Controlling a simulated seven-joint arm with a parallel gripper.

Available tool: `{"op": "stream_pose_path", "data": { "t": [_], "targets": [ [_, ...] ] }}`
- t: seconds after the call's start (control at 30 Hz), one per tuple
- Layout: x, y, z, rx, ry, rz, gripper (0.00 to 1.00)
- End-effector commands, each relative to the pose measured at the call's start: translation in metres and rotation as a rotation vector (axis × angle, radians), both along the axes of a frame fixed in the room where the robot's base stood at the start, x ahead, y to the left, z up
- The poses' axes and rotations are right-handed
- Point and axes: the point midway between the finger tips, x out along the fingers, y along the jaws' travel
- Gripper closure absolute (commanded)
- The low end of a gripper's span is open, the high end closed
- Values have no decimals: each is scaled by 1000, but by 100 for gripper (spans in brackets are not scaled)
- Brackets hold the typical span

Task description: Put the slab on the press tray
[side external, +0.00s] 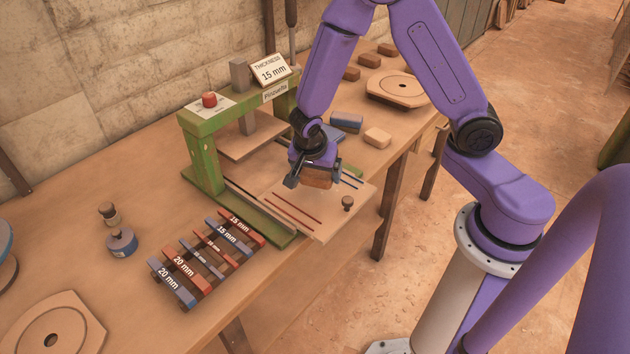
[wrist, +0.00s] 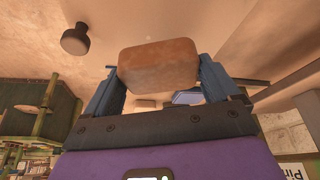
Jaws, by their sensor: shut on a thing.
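My gripper (side external: 314,174) is shut on a reddish-brown slab (side external: 317,179), with one finger on each side of it. The slab also shows large in the wrist view (wrist: 160,66), between the blue-grey fingers. The press tray (side external: 322,222) is a light wooden board with red and blue lines and a small dark knob (side external: 347,203), sticking out from the front of the green press (side external: 205,155). The slab is over the tray's middle, between the red and blue lines. I cannot tell whether it touches the tray.
A sign on the press reads THICKNESS 15 mm (side external: 271,70). A rack of red and blue bars (side external: 205,257) marked 15 mm and 20 mm lies in front. A blue block (side external: 347,122) and a tan block (side external: 377,137) sit behind my gripper. A round-holed plate (side external: 398,88) is farther back.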

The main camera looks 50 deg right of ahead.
Motion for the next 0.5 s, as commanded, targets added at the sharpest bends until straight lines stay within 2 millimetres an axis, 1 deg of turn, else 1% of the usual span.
{"op": "stream_pose_path", "data": {
  "t": [0.17,0.33,0.5],
  "targets": [
    [8,0,-10,0,1,0,57],
    [7,0,-30,-2,1,1,57],
    [6,0,-38,0,0,1,57]
  ]
}}
